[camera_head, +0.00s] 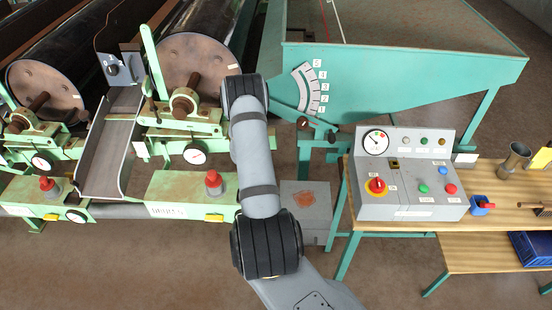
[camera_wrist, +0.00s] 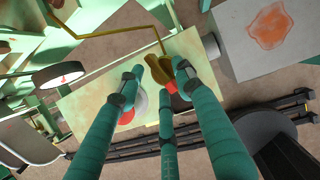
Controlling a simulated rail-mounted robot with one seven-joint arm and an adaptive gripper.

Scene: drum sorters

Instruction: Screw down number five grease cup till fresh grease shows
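My gripper (camera_wrist: 162,78) has teal fingers that reach down over a pale green plate in the wrist view. A small brass fitting (camera_wrist: 165,61), which looks like a grease cup, shows between the fingertips, with a thin brass pipe (camera_wrist: 112,35) running up to it. The fingertips lie close on its sides; whether they press on it I cannot tell. No number shows on it, and no grease can be made out. A red patch is partly hidden beneath it. In the head view my arm hides the gripper and this fitting.
A red knob (camera_head: 213,180) stands on the green box, with a dial gauge (camera_head: 194,153) behind it. A grey box (camera_head: 316,205) with an orange stain is right of my arm. The control panel (camera_head: 410,180) on the wooden bench (camera_head: 350,215) is further right.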

